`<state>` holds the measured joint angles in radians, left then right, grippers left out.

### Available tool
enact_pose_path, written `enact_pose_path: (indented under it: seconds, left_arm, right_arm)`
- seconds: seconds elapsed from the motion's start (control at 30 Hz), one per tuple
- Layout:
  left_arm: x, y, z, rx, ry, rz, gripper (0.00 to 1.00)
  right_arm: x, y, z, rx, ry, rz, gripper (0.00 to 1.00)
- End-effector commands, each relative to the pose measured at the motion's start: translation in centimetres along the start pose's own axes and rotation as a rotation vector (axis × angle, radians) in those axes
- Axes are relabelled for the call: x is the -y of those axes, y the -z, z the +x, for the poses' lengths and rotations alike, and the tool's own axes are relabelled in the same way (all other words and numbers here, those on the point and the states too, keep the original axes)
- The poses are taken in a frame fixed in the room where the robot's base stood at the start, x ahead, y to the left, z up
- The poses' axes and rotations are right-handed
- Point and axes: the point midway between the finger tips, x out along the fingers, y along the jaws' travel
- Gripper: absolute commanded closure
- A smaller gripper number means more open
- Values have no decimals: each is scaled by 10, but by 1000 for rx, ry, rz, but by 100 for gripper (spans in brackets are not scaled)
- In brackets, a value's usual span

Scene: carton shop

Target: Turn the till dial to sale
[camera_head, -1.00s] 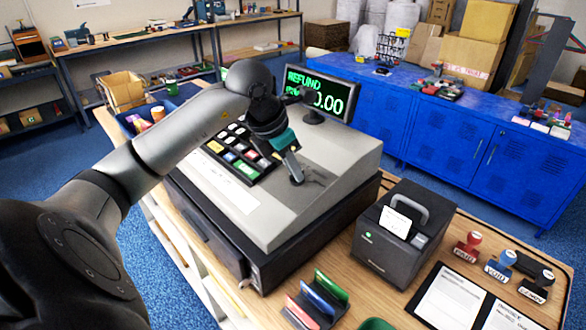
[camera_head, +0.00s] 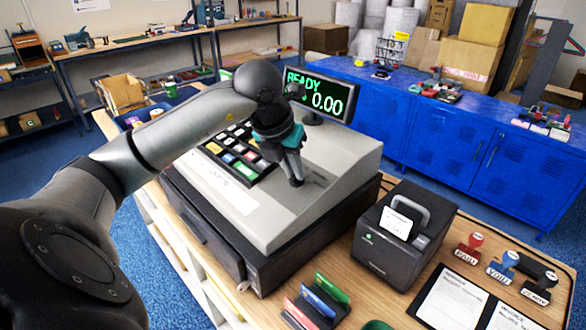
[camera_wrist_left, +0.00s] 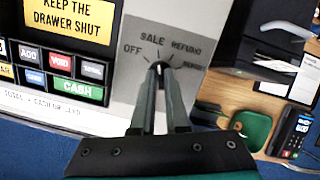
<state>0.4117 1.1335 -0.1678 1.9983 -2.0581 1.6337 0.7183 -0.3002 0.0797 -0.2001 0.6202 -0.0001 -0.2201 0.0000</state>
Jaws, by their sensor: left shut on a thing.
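The grey till (camera_head: 335,165) stands on the wooden counter, and its display (camera_head: 318,96) reads READY and 0.00 in green. My left gripper (camera_head: 297,182) points down at the till's sloping panel, right of the keys. In the left wrist view, my left gripper (camera_wrist_left: 161,72) is shut on the small dark till dial (camera_wrist_left: 159,65). The labels OFF, SALE and REFUND, and a partly blurred one at the right, fan around the dial. The fingers hide most of the dial, so its exact pointing is hard to tell. My right gripper is out of view.
A dark printer (camera_head: 400,245) with a carry handle stands right of the till. Stamps (camera_head: 467,247), a dark clipboard (camera_head: 450,303) and a rack of coloured cards (camera_head: 318,300) lie nearby. Blue cabinets (camera_head: 450,140) stand behind.

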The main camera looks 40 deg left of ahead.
Motion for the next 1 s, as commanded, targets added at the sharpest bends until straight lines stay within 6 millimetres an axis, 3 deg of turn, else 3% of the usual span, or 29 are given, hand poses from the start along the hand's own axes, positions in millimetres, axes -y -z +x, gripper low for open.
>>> enact_pose_path:
  seconds: [0.33,0.37,0.6,1.0]
  left_arm:
    - [0,2,2,-6,-1,-1,100]
    - [0,2,2,-6,-1,-1,84]
    - [1,2,2,-6,1,0,57]
    - [0,0,-2,-2,0,0,57]
  right_arm:
    - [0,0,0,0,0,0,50]
    - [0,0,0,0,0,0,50]
    - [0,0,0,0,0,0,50]
    - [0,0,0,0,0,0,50]
